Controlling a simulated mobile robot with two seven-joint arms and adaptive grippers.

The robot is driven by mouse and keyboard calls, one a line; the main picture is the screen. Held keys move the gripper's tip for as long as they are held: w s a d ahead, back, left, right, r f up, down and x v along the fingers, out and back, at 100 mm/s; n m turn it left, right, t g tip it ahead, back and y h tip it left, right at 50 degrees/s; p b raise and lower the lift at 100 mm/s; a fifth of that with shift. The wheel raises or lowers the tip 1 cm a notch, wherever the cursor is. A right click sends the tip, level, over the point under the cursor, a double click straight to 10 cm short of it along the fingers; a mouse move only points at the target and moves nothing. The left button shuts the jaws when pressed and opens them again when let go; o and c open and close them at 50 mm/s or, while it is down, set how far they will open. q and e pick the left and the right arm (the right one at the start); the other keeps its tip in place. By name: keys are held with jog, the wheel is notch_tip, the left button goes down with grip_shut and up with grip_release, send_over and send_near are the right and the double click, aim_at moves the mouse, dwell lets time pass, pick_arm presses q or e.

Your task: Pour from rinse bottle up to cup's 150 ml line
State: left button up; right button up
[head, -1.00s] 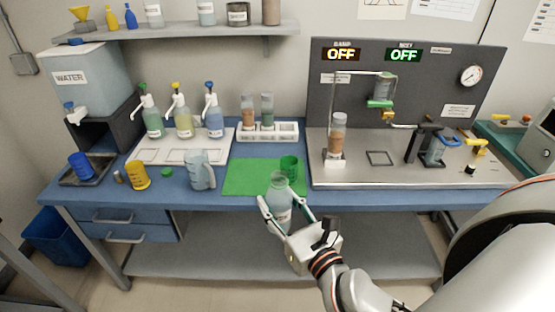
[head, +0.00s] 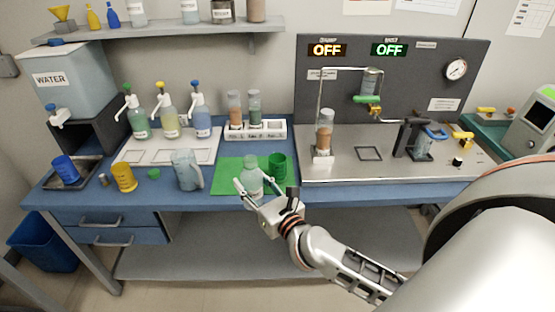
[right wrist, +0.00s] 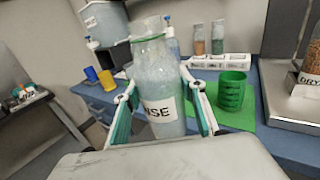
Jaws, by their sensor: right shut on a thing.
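The rinse bottle (head: 252,177) is a pale translucent bottle with a white label; in the right wrist view (right wrist: 158,85) the label's end reads "SE". My right gripper (head: 254,191) is shut on it and holds it roughly upright at the front edge of the green mat. The green cup (head: 278,166) stands upright on the mat just right of the bottle, apart from it. It also shows in the right wrist view (right wrist: 232,91) with dark markings on its side. The cup's inside and liquid level cannot be made out. My left gripper is not in view.
The green mat (head: 228,174) has bare room to the left. A clear pitcher (head: 186,170), yellow cup (head: 124,177) and blue cup (head: 66,168) stand further left. Pump bottles (head: 168,122) and a white rack (head: 272,130) stand behind. A metal platform (head: 400,165) lies right.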

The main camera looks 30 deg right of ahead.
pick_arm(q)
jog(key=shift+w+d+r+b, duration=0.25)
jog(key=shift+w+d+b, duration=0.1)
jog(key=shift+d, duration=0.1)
pick_arm(e)
jog(key=w+d+f, duration=0.3)
jog(key=w, duration=0.3)
jog(key=w+d+f+y, duration=0.1)
jog(key=w+d+f, duration=0.2)
jog(key=w, duration=0.4)
jog(key=shift+f+n, duration=0.2)
jog(key=shift+n, duration=0.2)
jog(key=shift+w, duration=0.1)
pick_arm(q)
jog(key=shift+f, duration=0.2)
pick_arm(e)
jog(key=shift+m, duration=0.3)
